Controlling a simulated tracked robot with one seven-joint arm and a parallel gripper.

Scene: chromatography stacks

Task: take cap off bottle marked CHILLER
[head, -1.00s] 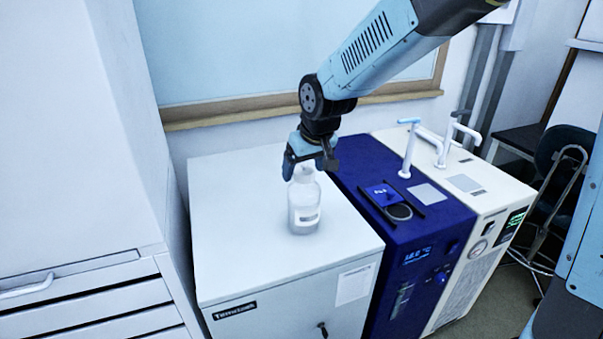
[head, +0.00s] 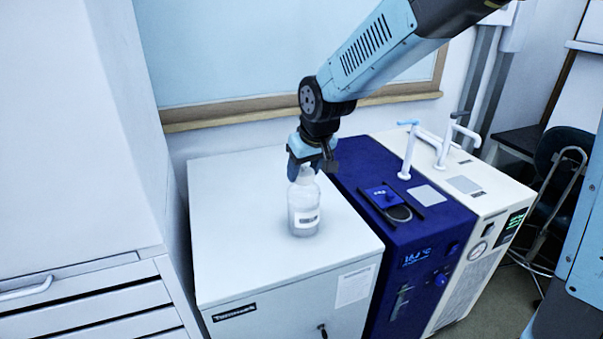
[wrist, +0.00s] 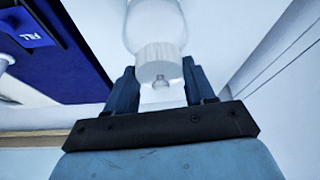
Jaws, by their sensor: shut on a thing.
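A clear bottle (head: 303,215) with a white label stands upright on the white cabinet top. The writing on its label is too small to read. Its white ribbed cap (wrist: 160,62) shows in the wrist view, between my gripper's two fingers. My gripper (head: 306,168) comes down from above and is shut on the cap at the bottle's top. In the wrist view the gripper (wrist: 160,85) has a finger on each side of the cap. The cap is partly hidden by the fingers in the head view. The bottle's base appears to rest on the cabinet.
The white cabinet (head: 240,240) has free room around the bottle. A dark blue unit (head: 405,215) with a display and a blue block (head: 383,196) on top stands to the right. Beyond it is a cream unit (head: 490,190) with white pipes (head: 410,150). Drawers (head: 90,300) stand at left.

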